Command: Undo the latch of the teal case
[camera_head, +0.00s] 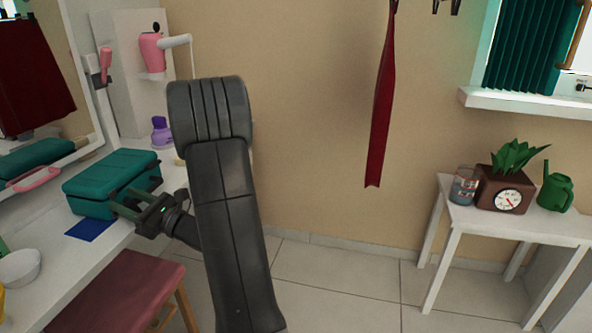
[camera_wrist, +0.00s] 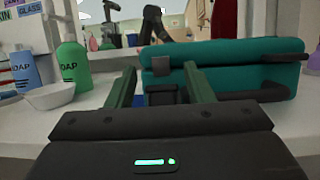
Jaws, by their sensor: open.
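The teal case (camera_head: 105,180) stands closed on the white counter, and it fills the right half of the wrist view (camera_wrist: 235,62). A dark grey square latch (camera_wrist: 161,66) sits on its front face near the left end, with a dark block (camera_wrist: 163,94) below it. A dark handle (camera_wrist: 250,96) runs along the front to the right. My gripper (camera_head: 124,200) is at the case's front, its two green fingers open and empty. In the wrist view my gripper (camera_wrist: 160,72) has one finger on each side of the latch. I cannot tell whether the fingers touch the case.
A blue mat (camera_head: 90,228) lies in front of the case. A white bowl (camera_wrist: 50,95) and a green soap bottle (camera_wrist: 74,65) stand to the left. A mirror is behind the case, a purple bottle (camera_head: 160,132) beyond it. A red stool (camera_head: 125,290) stands below the counter.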

